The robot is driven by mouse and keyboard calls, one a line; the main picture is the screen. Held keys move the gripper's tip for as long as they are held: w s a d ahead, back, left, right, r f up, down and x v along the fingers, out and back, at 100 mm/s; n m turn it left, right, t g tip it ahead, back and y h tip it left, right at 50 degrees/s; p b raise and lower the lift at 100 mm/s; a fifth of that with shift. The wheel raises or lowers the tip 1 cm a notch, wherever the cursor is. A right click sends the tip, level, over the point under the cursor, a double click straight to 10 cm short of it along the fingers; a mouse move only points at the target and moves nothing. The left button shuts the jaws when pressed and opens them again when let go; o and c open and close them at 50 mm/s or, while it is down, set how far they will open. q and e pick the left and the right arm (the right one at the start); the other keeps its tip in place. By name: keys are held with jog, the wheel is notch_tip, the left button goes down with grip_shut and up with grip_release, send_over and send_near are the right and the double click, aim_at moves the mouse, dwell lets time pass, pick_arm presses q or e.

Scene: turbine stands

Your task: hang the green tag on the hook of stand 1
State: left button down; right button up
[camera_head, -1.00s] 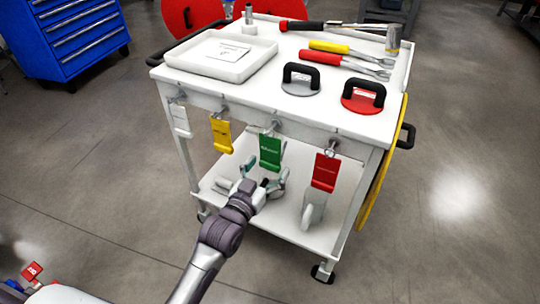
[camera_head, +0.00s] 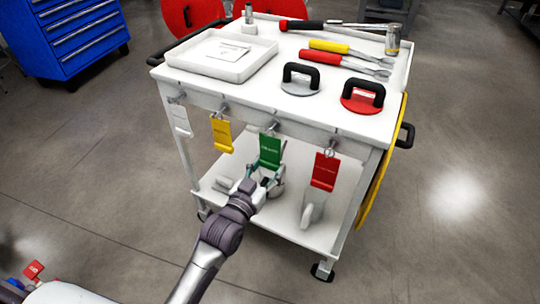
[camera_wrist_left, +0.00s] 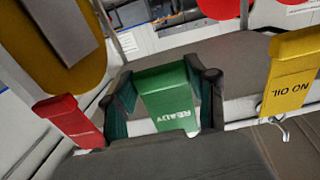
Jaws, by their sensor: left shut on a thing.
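The green tag (camera_head: 270,150) hangs from a hook on the front edge of the white cart, between the yellow tag and the red tag. My left gripper (camera_head: 266,174) is at its lower end, reaching up from below. In the left wrist view the green tag (camera_wrist_left: 167,98), lettered READY, lies between the two fingers of my left gripper (camera_wrist_left: 165,105), which are shut on it. My right gripper is not in view. No stand 1 can be made out in these views.
A white tag (camera_head: 181,120), a yellow tag (camera_head: 222,135) and a red tag (camera_head: 324,171) hang from other hooks on the cart (camera_head: 215,102). The cart top holds a tray (camera_head: 203,66), hand tools and two black-handled discs. A blue drawer cabinet (camera_head: 80,35) stands back left.

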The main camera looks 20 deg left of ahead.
pick_arm(q)
jog(key=shift+s, duration=0.15)
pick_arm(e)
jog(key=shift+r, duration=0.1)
pick_arm(q)
jog(key=shift+s+a, duration=0.1)
jog(key=shift+s+p, duration=0.35)
jog(key=shift+p, duration=0.1)
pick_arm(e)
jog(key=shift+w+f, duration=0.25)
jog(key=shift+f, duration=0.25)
